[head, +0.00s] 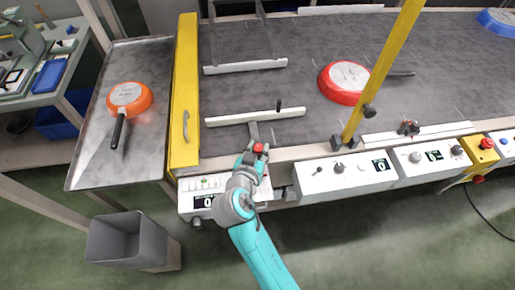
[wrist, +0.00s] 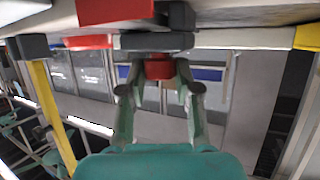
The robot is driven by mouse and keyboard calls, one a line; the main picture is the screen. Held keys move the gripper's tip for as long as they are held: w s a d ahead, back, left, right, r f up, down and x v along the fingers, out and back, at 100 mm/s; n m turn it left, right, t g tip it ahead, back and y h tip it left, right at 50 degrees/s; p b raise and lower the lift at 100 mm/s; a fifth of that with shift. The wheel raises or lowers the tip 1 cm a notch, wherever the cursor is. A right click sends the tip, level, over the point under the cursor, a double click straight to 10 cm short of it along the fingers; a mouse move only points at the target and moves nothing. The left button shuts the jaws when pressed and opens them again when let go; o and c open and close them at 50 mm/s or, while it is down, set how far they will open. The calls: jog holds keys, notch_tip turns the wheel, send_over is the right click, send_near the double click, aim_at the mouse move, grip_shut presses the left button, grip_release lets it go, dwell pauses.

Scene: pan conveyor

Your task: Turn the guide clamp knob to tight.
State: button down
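The guide clamp knob, a red knob (head: 259,147), sits at the near conveyor edge below the white guide rail (head: 255,117) and its grey bracket. My gripper (head: 248,161) is right at this knob in the head view and hides part of the clamp. In the wrist view, a small red piece (wrist: 159,68), apparently the knob, shows between the two fingertips of my gripper (wrist: 159,80). The fingers stand apart, with narrow gaps on both sides of the red piece. I cannot make out any pointer or mark showing how tight the knob is.
A red pan (head: 343,82) lies on the dark belt, right of the rails. A yellow post (head: 382,70) rises at the near edge. Control boxes (head: 345,176) line the front. An orange pan (head: 130,98) lies on the left table.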

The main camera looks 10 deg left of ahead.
jog(key=shift+a+m+h, duration=0.15)
jog(key=shift+m+h, duration=0.45)
jog(key=shift+h, duration=0.1)
jog(key=shift+m+g+h, duration=0.3)
jog(key=shift+m+h, duration=0.6)
jog(key=shift+h, duration=0.2)
jog(key=c, duration=0.8)
grip_release()
jog(key=v, duration=1.2)
